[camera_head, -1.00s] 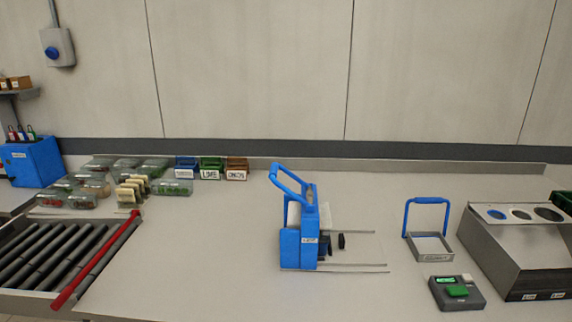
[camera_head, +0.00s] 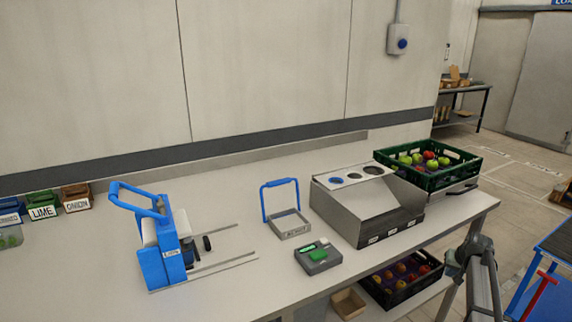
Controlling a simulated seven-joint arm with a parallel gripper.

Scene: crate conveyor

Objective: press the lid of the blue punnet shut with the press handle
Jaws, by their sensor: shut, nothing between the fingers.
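A small grey square frame (camera_head: 290,227) with an upright blue handle (camera_head: 280,184) stands on the worktop in the middle; its label is too small to read. Left of it stands a blue device (camera_head: 163,264) with a slanted blue lever handle (camera_head: 138,198), a white roll and thin rails running right. I cannot tell which of the two is the press handle. No blue punnet is recognisable; only part of a clear punnet (camera_head: 10,238) with green contents shows at the left edge. My gripper is not in view; grey arm parts at lower right look like mine.
A grey box with a green pad (camera_head: 318,256) lies before a metal chute with round holes (camera_head: 352,180). A green crate of apples (camera_head: 432,180) stands at the worktop's right end. Small label bins (camera_head: 76,197) are at left. A dark fruit crate (camera_head: 400,284) sits below.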

